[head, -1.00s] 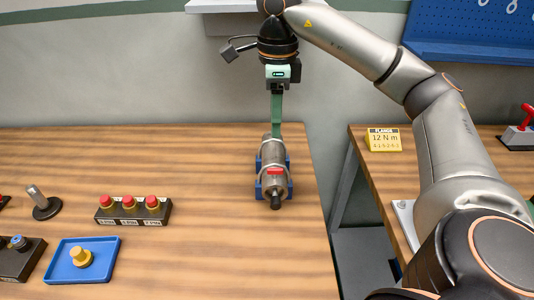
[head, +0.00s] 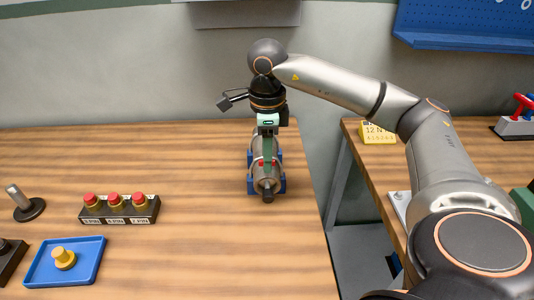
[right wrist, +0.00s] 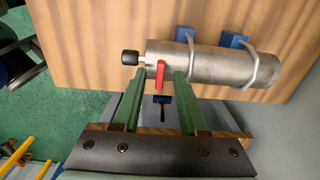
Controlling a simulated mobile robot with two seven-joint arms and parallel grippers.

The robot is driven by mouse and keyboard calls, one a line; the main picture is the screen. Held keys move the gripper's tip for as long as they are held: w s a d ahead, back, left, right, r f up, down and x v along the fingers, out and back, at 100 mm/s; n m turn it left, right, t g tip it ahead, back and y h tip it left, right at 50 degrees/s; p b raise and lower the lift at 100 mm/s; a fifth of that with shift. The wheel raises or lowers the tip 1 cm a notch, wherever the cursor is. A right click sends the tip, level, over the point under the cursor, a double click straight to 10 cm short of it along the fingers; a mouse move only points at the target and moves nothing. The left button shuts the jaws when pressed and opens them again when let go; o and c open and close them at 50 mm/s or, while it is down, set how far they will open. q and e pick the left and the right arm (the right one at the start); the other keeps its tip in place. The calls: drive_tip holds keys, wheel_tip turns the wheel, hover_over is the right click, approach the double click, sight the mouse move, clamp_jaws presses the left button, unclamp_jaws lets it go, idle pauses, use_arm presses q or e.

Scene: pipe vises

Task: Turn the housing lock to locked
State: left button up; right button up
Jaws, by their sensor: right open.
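The silver cylindrical housing (head: 264,178) lies in a blue cradle (head: 281,184) near the right edge of the left workbench. In the right wrist view, the housing (right wrist: 215,66) has a black end, two metal straps and a red lock lever (right wrist: 161,78). My right gripper (head: 268,162) is over the housing, pointing down. In the right wrist view, its green fingers (right wrist: 160,73) are apart, with the red lever between them and a gap on each side. In the head view the fingers cover part of the red lever. My left gripper is not in view.
A block with three red-topped fittings (head: 119,209), a blue tray (head: 95,264) with a yellow part (head: 64,258) and a metal post on a black base (head: 24,204) stand left. The bench around the housing is clear.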

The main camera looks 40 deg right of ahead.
clamp_jaws()
idle(0.6)
